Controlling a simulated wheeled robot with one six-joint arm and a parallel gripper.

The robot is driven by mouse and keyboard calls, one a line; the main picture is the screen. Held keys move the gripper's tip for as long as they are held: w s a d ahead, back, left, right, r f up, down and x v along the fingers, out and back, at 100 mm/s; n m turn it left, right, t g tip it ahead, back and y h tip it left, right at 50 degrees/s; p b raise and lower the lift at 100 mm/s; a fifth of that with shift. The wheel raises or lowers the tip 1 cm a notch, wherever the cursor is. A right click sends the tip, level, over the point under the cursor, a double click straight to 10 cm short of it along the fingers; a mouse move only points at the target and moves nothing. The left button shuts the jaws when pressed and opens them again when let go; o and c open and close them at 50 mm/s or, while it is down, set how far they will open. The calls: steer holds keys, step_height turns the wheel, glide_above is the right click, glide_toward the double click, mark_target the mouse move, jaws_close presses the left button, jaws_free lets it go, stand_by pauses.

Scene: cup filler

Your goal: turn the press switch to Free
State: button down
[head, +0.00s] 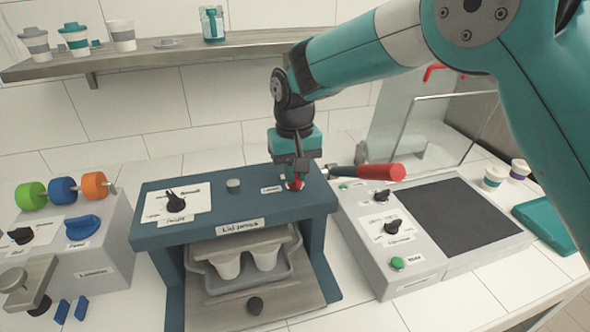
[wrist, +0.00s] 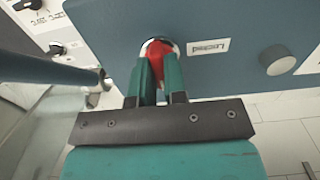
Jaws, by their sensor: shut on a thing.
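The press (head: 300,222) is a blue bench unit labelled "Lid press". Its red switch knob (head: 294,184) is at the right end of the top panel, beside a label (head: 271,189) that appears to read "Locked". In the wrist view the red knob (wrist: 158,50) sits in a pale round collar, with the label (wrist: 208,47) upside down beside it. My gripper (head: 295,178) points down onto the knob. Its teal fingers, seen in the wrist view (wrist: 158,75), are shut on the knob and partly hide it. No "Free" marking can be made out.
A black dial (head: 176,200) and a grey button (head: 233,186) are also on the press top. A red-handled lever (head: 380,172) is close to the right of my gripper. A tray (head: 222,284) with two cups is under the press. A shelf (head: 150,57) runs behind.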

stand_by(0.5)
steer(key=c, duration=1.2)
jaws_free()
steer(key=shift+o, duration=0.2)
steer(key=shift+r, duration=0.1)
step_height(320, 180, up, 17)
steer(key=b, duration=0.2)
steer(key=shift+r, duration=0.15)
